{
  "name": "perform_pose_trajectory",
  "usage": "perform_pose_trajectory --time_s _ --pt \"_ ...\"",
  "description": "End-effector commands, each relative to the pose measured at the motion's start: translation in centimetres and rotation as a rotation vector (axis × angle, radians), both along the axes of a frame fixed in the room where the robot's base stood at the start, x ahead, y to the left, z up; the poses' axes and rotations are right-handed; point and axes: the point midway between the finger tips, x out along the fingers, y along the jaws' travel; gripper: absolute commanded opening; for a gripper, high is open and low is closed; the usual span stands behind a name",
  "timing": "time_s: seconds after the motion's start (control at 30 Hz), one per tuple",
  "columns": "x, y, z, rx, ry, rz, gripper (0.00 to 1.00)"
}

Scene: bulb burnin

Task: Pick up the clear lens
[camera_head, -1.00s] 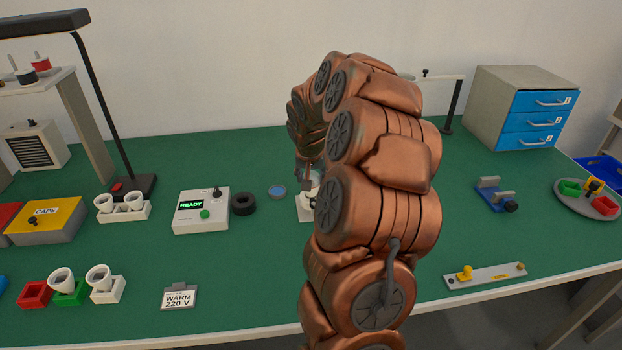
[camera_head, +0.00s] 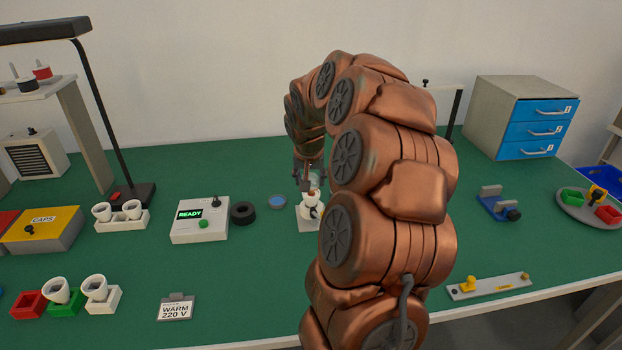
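My gripper (camera_head: 307,187) points down at the back middle of the green bench, just above a small white fitting (camera_head: 310,205) on a pale plate. The gripper is small and partly hidden by my arm, so its opening does not show. A pale, see-through greenish shape (camera_head: 315,178) shows right behind the fingers; I cannot tell whether it is the clear lens or whether it is held. No other clear lens can be made out.
A black ring (camera_head: 243,212) and a white box reading READY (camera_head: 200,220) stand left of the disc. A lamp (camera_head: 100,110) rises farther left. Blue drawers (camera_head: 535,130) stand at the back right. A blue clamp (camera_head: 497,204) sits right of my arm.

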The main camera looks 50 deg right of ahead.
Motion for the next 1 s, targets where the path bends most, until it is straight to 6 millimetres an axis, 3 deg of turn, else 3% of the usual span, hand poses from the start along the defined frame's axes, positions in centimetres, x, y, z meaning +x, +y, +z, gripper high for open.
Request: perform_pose_trajectory --time_s 0.27,0.7,1.0 --pt "-1.9 2.7 0.2 -0.003 -0.001 0.001 0.39" --pt "-6.2 8.8 0.9 -0.002 0.001 0.001 0.39" --pt "-7.8 11.2 1.2 0.0 0.0 0.0 0.39"
